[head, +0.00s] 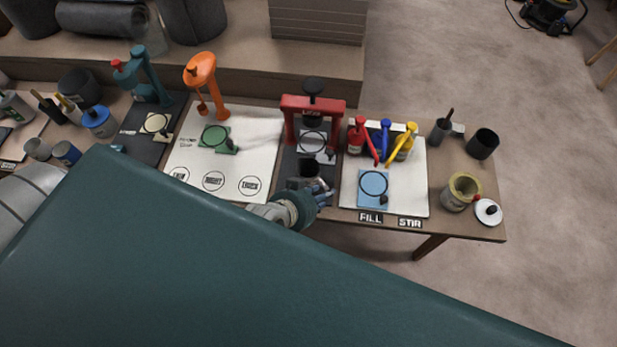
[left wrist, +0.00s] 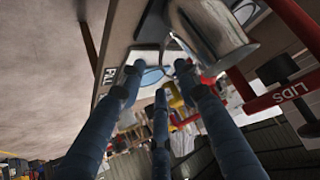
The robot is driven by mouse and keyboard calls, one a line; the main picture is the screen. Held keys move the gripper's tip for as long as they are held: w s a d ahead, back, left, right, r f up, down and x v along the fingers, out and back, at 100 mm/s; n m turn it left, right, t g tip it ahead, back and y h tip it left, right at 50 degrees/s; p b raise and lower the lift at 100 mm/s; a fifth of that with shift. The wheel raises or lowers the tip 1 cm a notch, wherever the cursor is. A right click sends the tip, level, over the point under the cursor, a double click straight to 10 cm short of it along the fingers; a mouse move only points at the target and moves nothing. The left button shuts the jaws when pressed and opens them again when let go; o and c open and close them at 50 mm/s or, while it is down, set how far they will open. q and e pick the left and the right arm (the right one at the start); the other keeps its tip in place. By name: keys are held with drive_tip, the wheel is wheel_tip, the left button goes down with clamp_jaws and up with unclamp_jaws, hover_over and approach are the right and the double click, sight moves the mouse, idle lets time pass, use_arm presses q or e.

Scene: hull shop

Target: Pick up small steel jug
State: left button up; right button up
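The small steel jug (head: 309,168) stands on the dark mat below the red press, its dark open mouth facing up in the head view. It looks large, shiny and tilted at the top of the left wrist view (left wrist: 218,32). My left gripper (head: 322,194) is just in front of the jug, at the table's front edge. In the left wrist view its blue fingers (left wrist: 158,76) are spread apart with nothing seen between them. The right fingertip appears close to the jug's edge; I cannot tell whether they touch. My right gripper is not in view.
The red press (head: 313,102) stands behind the jug. Red (head: 358,134), blue (head: 383,135) and yellow (head: 403,142) dispensers stand to its right, behind a blue pad (head: 373,190). A tin (head: 461,191) is farther right. The white board (head: 253,155) left of the jug has free room.

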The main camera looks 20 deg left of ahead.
use_arm(q)
drive_tip(key=x, duration=0.4)
drive_tip(key=shift+w+f, duration=0.15)
drive_tip(key=shift+w, duration=0.05)
clamp_jaws()
drive_tip(key=shift+r, duration=0.25)
